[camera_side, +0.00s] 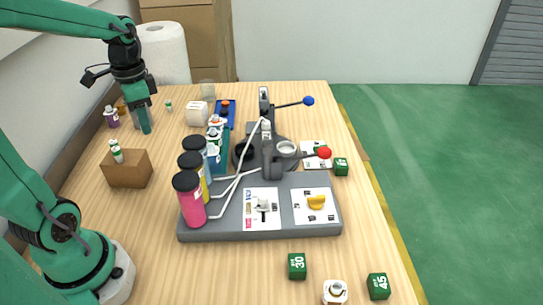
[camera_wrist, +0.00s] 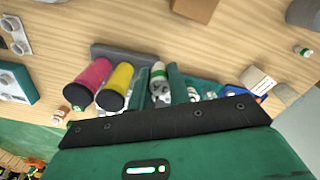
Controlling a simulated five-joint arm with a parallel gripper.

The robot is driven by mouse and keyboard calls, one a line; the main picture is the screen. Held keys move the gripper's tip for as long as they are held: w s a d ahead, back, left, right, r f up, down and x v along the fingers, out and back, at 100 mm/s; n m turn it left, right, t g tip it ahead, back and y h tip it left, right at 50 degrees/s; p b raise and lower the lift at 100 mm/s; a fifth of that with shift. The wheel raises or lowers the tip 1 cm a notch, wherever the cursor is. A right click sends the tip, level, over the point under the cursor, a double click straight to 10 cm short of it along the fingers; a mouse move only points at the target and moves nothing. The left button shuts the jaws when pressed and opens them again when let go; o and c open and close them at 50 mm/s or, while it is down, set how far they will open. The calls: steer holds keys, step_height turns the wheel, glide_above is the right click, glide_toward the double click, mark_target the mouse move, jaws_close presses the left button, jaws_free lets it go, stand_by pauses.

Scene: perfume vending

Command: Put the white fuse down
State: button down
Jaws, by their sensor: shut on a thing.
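My gripper (camera_side: 145,122) hangs at the back left of the table in the side view, fingers pointing down. In the wrist view, my gripper (camera_wrist: 160,82) has its two green fingers closed on a small white piece with a green band, the white fuse (camera_wrist: 158,72). In the side view the fuse is hidden or too small to make out. A similar white and green piece (camera_side: 117,152) stands on the brown block (camera_side: 128,172) in the side view, left of the bottles.
A grey machine base (camera_side: 262,232) carries pink (camera_side: 189,200), yellow and blue bottles, plus levers with red and blue knobs. A white box (camera_side: 197,114) and blue tray (camera_side: 232,108) stand behind. Green cubes (camera_side: 297,266) lie in front. Bare wood lies around the brown block.

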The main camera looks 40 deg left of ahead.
glide_above(130, 154)
step_height(130, 154, down, 7)
steer(key=shift+r, duration=0.15)
steer(key=shift+f, duration=2)
steer(key=shift+f, duration=0.15)
steer(key=c, duration=1.3)
jaws_free()
step_height(130, 154, up, 12)
steer(key=shift+r, duration=0.2)
steer(key=shift+d, duration=0.1)
